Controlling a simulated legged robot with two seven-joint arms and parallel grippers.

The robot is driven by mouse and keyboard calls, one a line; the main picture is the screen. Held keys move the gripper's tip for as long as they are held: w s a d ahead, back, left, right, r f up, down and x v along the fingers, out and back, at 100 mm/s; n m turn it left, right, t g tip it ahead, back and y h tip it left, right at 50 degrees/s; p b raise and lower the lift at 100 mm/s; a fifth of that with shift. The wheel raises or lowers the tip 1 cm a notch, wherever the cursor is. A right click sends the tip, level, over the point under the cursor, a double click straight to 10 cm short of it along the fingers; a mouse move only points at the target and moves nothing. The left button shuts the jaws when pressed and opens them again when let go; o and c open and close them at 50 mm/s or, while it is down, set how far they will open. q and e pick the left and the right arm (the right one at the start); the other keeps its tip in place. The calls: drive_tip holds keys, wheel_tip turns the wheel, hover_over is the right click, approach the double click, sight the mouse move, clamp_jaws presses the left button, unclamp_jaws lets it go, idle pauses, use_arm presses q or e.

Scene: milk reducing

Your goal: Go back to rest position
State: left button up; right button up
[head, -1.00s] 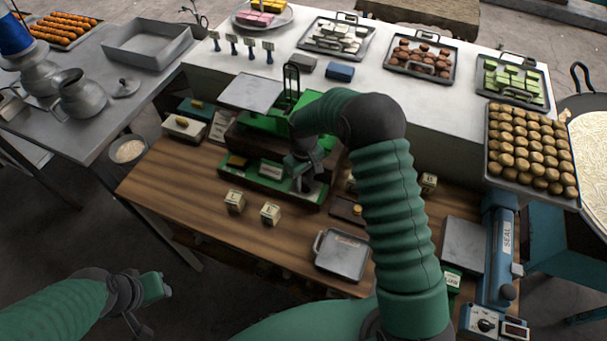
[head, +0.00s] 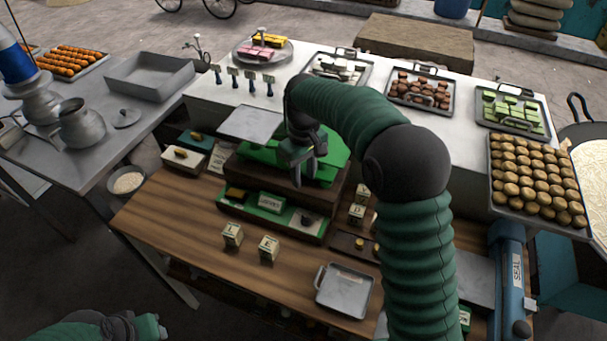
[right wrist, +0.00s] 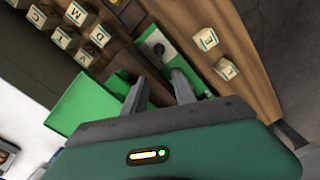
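My right gripper (head: 308,178) is over the green and dark wood scale stand (head: 275,180) on the wooden table. In the right wrist view its two grey fingers (right wrist: 160,88) are spread apart with nothing between them. My right arm crosses the middle of the head view and hides part of the table. My left gripper (head: 150,327) is at the bottom left edge of the head view, low and clear of the table. Its fingers are too small and cut off to read.
Lettered cubes (head: 268,249) stand on the wooden table (head: 180,225), near a square metal pan (head: 345,290). A blue sealer (head: 508,270) is at the right. Behind, trays of sweets (head: 420,90) rest on the white counter. A grey metal table (head: 70,150) stands left.

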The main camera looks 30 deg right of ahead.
drive_tip(key=shift+s, duration=0.1)
drive_tip(key=s+a+f+m+t+b, duration=0.1)
drive_tip(key=s+a+f, duration=0.1)
drive_tip(key=s+f, duration=0.2)
drive_tip(key=s+a+f+t+b, duration=0.1)
drive_tip(key=s+f, duration=0.3)
drive_tip(key=s, duration=0.5)
drive_tip(key=s+a+f+m+b, duration=0.1)
drive_tip(key=s+a+f+b, duration=0.1)
drive_tip(key=s, duration=0.5)
drive_tip(key=shift+a+f+m+t, duration=0.15)
drive_tip(key=shift+a+f+t, duration=0.1)
drive_tip(key=shift+f, duration=0.25)
drive_tip(key=shift+a+f+m+t, duration=0.15)
drive_tip(key=shift+a+f, duration=0.05)
drive_tip(key=shift+f, duration=0.3)
drive_tip(key=shift+w+d+f, duration=0.15)
drive_tip(key=shift+w+d, duration=0.05)
drive_tip(key=shift+w, duration=0.05)
drive_tip(key=shift+s+a, duration=0.1)
